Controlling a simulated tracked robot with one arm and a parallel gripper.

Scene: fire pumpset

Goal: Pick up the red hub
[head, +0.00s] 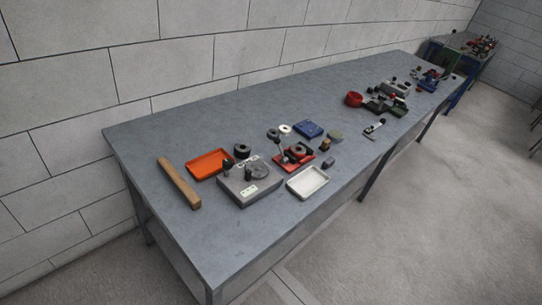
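A red round part (354,99), which looks like the red hub, stands on the long grey table toward its far half. It is small in this view, so its details are hard to make out. A second red piece, a flat red fixture (308,156) with dark parts on it, sits nearer, around the middle of the table. My gripper does not show in the head view.
The grey table (150,132) runs along a block wall. An orange tray (191,169), wooden bar (172,176), grey box fixture (236,190), white tray (294,188) and blue block (309,127) lie near. Dark and green fixtures (376,106) crowd the red part's right. Floor in front is clear.

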